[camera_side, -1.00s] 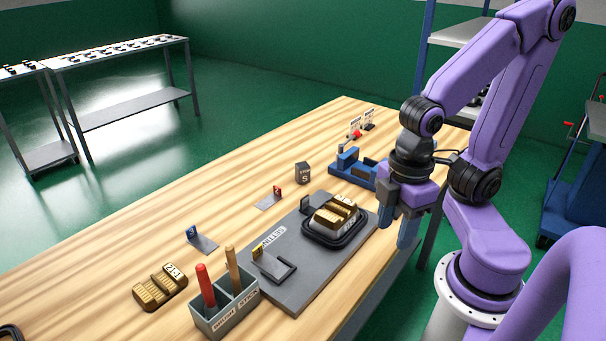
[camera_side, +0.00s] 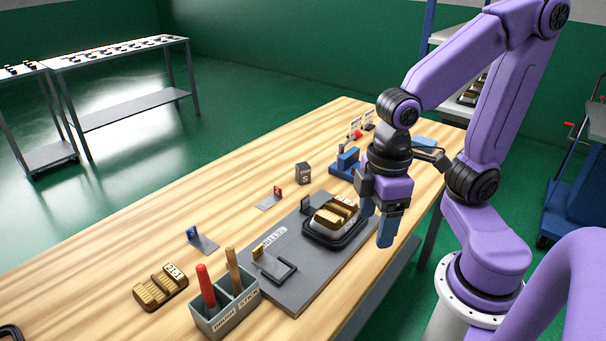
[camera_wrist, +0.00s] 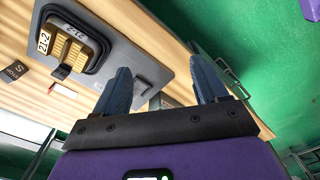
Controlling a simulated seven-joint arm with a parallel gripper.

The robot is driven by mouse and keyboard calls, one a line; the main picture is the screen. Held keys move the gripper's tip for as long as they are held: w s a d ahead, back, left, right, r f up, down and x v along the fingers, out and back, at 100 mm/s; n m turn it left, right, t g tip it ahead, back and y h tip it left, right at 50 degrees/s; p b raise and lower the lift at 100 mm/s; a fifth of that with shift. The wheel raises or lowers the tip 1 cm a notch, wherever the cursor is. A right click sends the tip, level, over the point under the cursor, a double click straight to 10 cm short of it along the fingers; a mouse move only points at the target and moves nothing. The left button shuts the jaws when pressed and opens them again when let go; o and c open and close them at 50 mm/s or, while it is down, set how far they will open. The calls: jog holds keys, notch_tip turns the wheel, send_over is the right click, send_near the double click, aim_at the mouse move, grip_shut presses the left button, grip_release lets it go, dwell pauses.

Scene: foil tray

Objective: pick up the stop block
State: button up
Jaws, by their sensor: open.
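The stop block (camera_side: 303,173) is a small dark block with light lettering, standing on the wooden table behind the grey setting plate in the side view. In the wrist view the stop block (camera_wrist: 14,71) shows at the left edge. My gripper (camera_side: 376,224) is open and empty, in the air by the right end of the plate, well to the right of the block. Its two blue fingers (camera_wrist: 160,68) are spread apart in the wrist view with nothing between them.
The setting plate (camera_side: 322,275) carries a black tray (camera_side: 313,236) holding a brown-and-gold piece. A blue fixture (camera_side: 345,165) stands beyond it. A brush and stick holder (camera_side: 225,312), another gold piece (camera_side: 160,288) and small tagged brackets lie left. Table around the block is mostly clear.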

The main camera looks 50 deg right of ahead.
jog(key=w+d+r+m+h, duration=0.1)
jog(key=w+m, duration=0.8)
jog(key=w, duration=0.5)
jog(key=w+d+r+m, duration=0.1)
jog(key=w+d+m, duration=0.1)
jog(key=w+m, duration=0.9)
jog(key=m+g, duration=0.1)
jog(key=m, duration=1.3)
send_over(303, 165)
jog(key=w+a, duration=0.2)
notch_tip(303, 165, down, 4)
jog(key=shift+h, duration=0.4)
jog(key=f, duration=0.4)
jog(key=s+d+f, duration=0.1)
jog(key=f, duration=0.6)
jog(key=shift+s+d+f, duration=0.15)
jog(key=shift+d+f, duration=0.2)
jog(key=shift+d, duration=0.05)
jog(key=f, duration=0.2)
jog(key=s+f, duration=0.1)
jog(key=f, duration=0.1)
jog(key=shift+d+f, duration=0.15)
jog(key=shift+f, duration=0.6)
jog(key=shift+w+d+r, duration=0.1)
grip_shut()
